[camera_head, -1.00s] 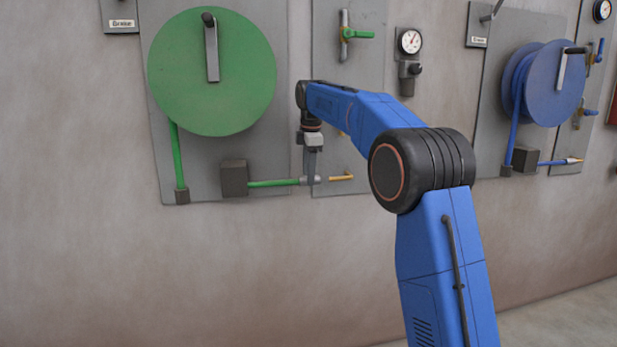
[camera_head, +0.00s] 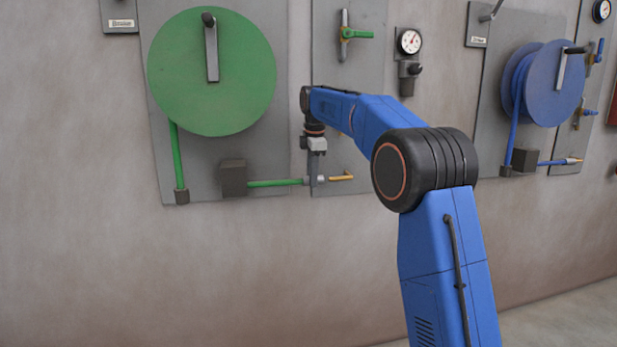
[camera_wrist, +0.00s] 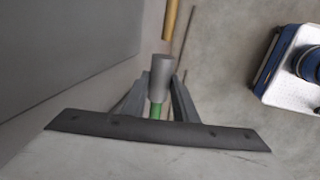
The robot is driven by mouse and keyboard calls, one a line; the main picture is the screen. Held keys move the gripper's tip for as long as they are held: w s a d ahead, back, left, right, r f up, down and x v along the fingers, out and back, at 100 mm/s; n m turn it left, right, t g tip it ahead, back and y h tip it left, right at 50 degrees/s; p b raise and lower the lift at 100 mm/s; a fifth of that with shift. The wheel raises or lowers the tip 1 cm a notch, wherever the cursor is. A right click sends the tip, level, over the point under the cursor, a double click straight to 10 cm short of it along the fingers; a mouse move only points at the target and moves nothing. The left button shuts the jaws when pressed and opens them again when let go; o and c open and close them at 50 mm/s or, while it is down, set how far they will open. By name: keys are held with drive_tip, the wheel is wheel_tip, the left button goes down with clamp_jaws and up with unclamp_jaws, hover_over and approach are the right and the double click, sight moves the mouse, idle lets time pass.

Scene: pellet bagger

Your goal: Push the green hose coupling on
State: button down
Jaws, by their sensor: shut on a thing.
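The green hose (camera_head: 275,183) runs right from a dark block and ends in a grey cylindrical coupling (camera_head: 321,180). My gripper (camera_head: 314,184) points down and is shut on the coupling near its hose end. In the wrist view the coupling (camera_wrist: 161,76) sticks out past my fingers, with a bit of green hose (camera_wrist: 155,111) behind it. The brass spigot (camera_head: 342,177) is just right of the coupling. In the wrist view a small gap shows between the coupling and the brass spigot (camera_wrist: 171,22), roughly in line.
The green reel (camera_head: 212,75) hangs above left, with the dark block (camera_head: 233,179) below it. A green-handled valve (camera_head: 350,34) and a gauge (camera_head: 410,41) are above the spigot. The blue reel (camera_head: 553,85) is far right. Wall below is clear.

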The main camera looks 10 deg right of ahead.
sight(323, 176)
drive_tip(key=d, duration=0.3)
drive_tip(key=shift+d, duration=0.3)
drive_tip(key=c, duration=1.4)
unclamp_jaws()
drive_tip(key=shift+d, duration=0.1)
drive_tip(key=shift+r, duration=0.1)
drive_tip(key=s+r, duration=0.3)
drive_tip(key=r, duration=1.4)
drive_tip(key=shift+s, duration=0.2)
